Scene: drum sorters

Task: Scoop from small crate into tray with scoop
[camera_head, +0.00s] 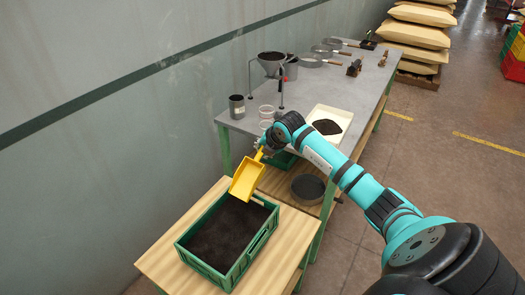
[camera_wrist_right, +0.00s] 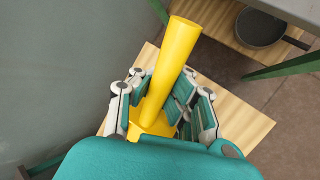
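A green crate (camera_head: 186,254) filled with dark granular material stands on a low wooden table. My right gripper (camera_head: 266,150) is shut on the handle of a yellow scoop (camera_head: 246,179). The scoop hangs tilted above the crate's far edge, and no material shows in it. In the right wrist view the scoop's yellow handle (camera_wrist_right: 176,62) runs between the fingers (camera_wrist_right: 163,98). A cream tray (camera_head: 339,114) with a dark heap in it lies on the grey workbench behind. My left gripper is not in view.
The grey workbench (camera_head: 310,83) also carries a funnel on a stand (camera_head: 272,64), a dark cup (camera_head: 237,106), small clear cups (camera_head: 266,111) and several pans. A round dark pan (camera_head: 308,187) sits on its lower shelf. A wall runs along the left.

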